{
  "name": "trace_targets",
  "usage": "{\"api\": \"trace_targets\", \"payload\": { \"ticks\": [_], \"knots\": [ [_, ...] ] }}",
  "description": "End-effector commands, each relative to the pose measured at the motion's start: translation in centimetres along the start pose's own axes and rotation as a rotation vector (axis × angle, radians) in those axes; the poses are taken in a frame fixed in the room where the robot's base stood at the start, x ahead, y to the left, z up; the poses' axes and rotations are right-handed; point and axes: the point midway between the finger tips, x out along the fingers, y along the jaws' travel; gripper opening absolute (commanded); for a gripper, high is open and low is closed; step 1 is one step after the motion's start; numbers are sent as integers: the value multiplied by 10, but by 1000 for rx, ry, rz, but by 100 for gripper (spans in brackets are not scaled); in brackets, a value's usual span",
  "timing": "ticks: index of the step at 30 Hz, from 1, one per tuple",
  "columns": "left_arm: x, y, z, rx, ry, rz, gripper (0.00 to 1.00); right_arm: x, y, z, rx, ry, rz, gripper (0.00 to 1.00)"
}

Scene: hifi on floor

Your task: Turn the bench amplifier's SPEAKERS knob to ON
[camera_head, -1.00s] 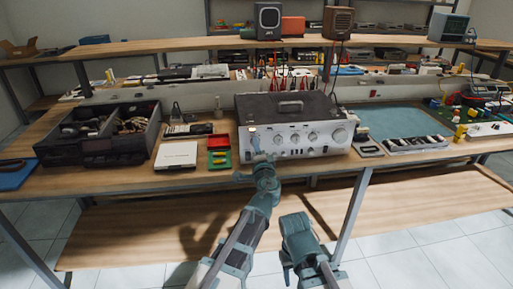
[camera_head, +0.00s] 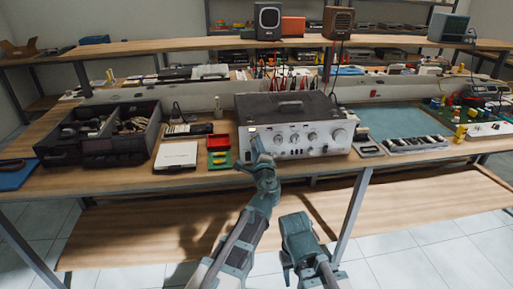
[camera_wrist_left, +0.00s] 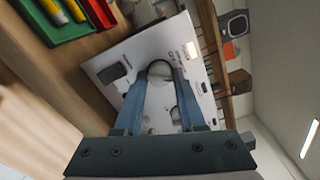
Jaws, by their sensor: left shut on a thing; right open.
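The bench amplifier (camera_head: 318,150) is a silver-fronted box with a dark top, standing on the workbench and facing me. Several round knobs run along its front. My left gripper (camera_head: 257,144) is at the left part of that front. In the left wrist view, the two blue fingers of the left gripper (camera_wrist_left: 161,72) are shut on a round silver knob (camera_wrist_left: 160,69). The panel lettering is too small to read, so I cannot tell the knob's marked position. My right gripper (camera_head: 298,235) is low in front of the bench, away from the amplifier; its fingers are hard to make out.
A red and green tray (camera_head: 218,143) and a white box (camera_head: 177,154) stand left of the amplifier. A dark parts box (camera_head: 100,147) is further left. A blue-green mat (camera_head: 400,118) lies to the right. The bench's front edge runs below the gripper.

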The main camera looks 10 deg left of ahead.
Motion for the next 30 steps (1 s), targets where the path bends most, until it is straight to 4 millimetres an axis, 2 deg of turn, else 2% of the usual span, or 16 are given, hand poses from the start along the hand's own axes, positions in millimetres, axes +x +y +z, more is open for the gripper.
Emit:
{"api": "trace_targets", "payload": {
  "ticks": [11, 12, 16, 30],
  "knots": [
    [-2, 1, -1, 2, 3, 1, 0, 0, 0, 0, 0, 0, 0, 50],
    [-2, 1, -1, 2, 3, 1, 45, 0, 0, 0, 0, 0, 0, 50],
    [-1, 0, 0, 3, 2, 0, 68, 0, 0, 0, 0, 0, 0, 50],
    [-5, 1, 2, 3, 0, 0, 69, 0, 0, 0, 0, 0, 0, 50]
  ]
}}
